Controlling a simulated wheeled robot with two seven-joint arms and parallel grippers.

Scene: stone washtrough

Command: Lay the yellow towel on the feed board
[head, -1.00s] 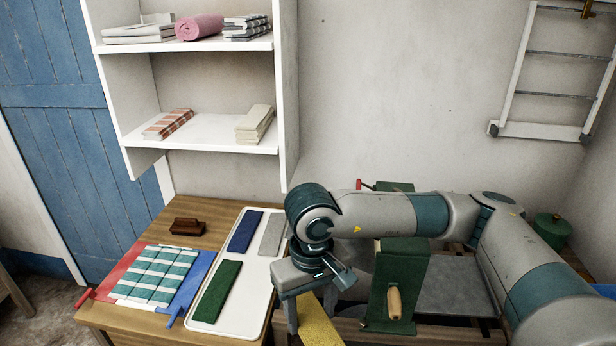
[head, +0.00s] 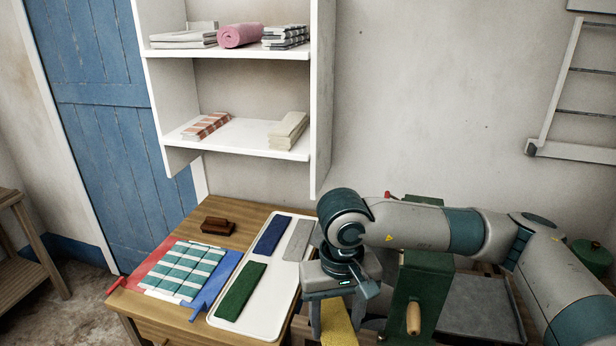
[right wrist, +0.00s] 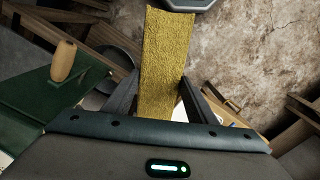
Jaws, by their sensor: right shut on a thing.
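The yellow towel (head: 338,326) hangs below my right gripper (head: 337,308), which is shut on it. In the right wrist view the towel (right wrist: 168,60) is a long flat strip between the two fingers, reaching away over the floor. The towel's lower end is cut off by the bottom edge of the head view. A flat grey board (head: 482,308) lies right of the green machine; I cannot tell for certain whether it is the feed board. The gripper is left of the green machine (head: 428,285), beside the white tray. My left gripper is not in view.
A wooden table (head: 185,222) holds a white tray (head: 236,329) with blue, grey and green folded towels, a striped green-white towel (head: 185,272) on a red-and-blue mat, and a brown brush (head: 217,226). White shelves (head: 322,120) stand behind. The machine has a wooden handle (head: 413,318).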

